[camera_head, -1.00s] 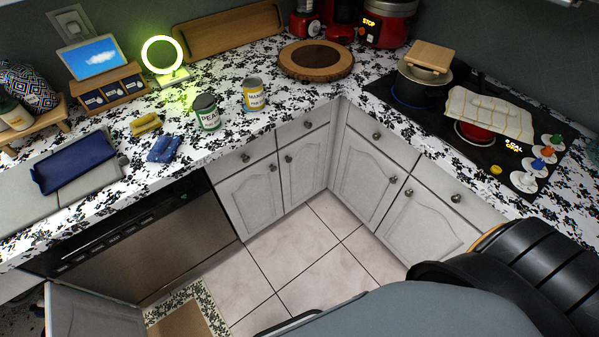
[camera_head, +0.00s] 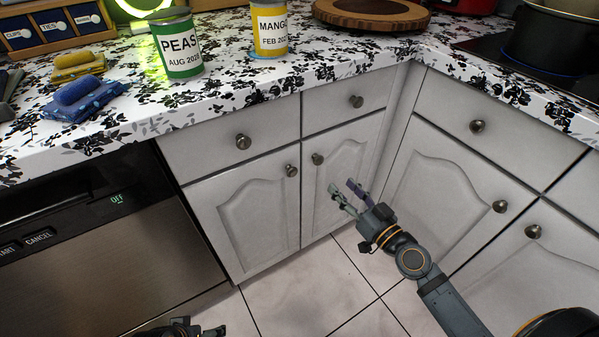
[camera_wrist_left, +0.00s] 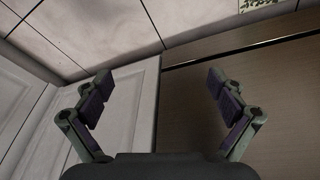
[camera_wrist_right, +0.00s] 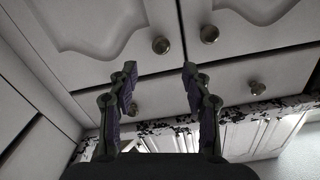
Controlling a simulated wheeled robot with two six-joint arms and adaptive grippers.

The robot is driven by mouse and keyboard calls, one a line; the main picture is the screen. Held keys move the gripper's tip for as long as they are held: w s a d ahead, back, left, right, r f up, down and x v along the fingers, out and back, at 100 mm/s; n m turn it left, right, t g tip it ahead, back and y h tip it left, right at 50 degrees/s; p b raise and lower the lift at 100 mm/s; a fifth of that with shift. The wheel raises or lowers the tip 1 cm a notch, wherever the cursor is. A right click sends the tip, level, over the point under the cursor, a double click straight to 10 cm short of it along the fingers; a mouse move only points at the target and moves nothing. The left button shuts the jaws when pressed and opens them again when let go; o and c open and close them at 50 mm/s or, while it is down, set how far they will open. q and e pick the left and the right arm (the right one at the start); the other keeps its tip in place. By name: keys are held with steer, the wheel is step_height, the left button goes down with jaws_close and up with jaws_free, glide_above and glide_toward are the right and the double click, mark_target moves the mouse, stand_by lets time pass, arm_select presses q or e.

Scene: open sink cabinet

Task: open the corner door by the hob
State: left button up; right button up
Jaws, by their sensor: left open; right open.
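The corner door by the hob (camera_head: 432,190) is a pale grey arched panel right of the inside corner. It looks shut, and its round metal knob (camera_head: 500,206) is near its upper right edge. My right gripper (camera_head: 345,186) is open and empty, left of that door and in front of the adjoining corner door (camera_head: 338,185). In the right wrist view its spread fingers (camera_wrist_right: 158,75) face cabinet fronts with several knobs. My left gripper (camera_wrist_left: 162,80) is open and empty in the left wrist view, above the dishwasher front and a white door; in the head view it barely shows at the bottom edge.
The dishwasher (camera_head: 100,255) stands at the left. The countertop (camera_head: 230,95) holds a peas can (camera_head: 177,45), a mango can (camera_head: 269,28), sponges and a round board (camera_head: 370,12). A pot (camera_head: 555,40) sits on the hob. The tiled floor (camera_head: 310,285) below is clear.

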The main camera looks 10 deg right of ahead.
mark_target(320, 163)
steer(key=p+x, duration=0.3)
steer(key=x, duration=0.7)
steer(key=shift+w+a+r, duration=0.1)
steer(key=shift+w+a, duration=0.05)
steer(key=shift+w, duration=0.05)
arm_select(q)
steer(key=shift+g+y, duration=0.3)
steer(key=shift+g, duration=0.5)
steer(key=r, duration=0.1)
steer(key=a+r, duration=0.1)
steer(key=s+r, duration=0.1)
steer(key=r, duration=0.1)
steer(key=shift+a, duration=0.2)
arm_select(e)
jaws_close()
